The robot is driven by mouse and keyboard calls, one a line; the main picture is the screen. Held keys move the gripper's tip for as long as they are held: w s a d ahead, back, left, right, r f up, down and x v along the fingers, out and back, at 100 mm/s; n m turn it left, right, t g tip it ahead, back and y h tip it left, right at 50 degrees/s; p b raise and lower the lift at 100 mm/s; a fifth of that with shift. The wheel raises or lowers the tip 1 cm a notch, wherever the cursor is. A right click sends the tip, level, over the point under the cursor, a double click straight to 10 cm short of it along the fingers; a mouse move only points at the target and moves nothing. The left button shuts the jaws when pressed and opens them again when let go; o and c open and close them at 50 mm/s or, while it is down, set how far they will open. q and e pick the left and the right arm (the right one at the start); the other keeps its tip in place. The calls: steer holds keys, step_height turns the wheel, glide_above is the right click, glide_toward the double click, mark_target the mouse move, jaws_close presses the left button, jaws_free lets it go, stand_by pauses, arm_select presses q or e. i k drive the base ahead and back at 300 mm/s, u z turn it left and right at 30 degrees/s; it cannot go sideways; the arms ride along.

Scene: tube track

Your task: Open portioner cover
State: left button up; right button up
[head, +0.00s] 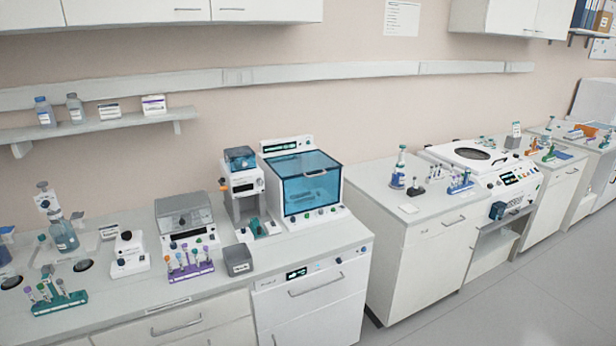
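A white benchtop machine (318,217) stands at the right end of the near bench. Its large blue see-through cover (312,178) is down over the front and has a handle near its upper front edge. Left of it stands a narrower white device (246,182) with a small dark blue lid (240,158) on top, which looks shut. No label tells which of the two is the portioner. Neither of my grippers is in view.
A grey-lidded device (184,213), a purple tube rack (189,268), a green tube rack (59,301) and a grey box (238,260) stand on the near bench (130,303). A gap separates it from the right bench (432,228), which carries a centrifuge-like machine (470,155). Floor (520,290) is clear at right.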

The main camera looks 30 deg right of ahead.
mark_target(340, 166)
steer(key=z, duration=0.3)
steer(key=i, duration=0.55)
steer(key=z, duration=0.55)
steer(key=i, duration=0.85)
steer(key=u, duration=0.05)
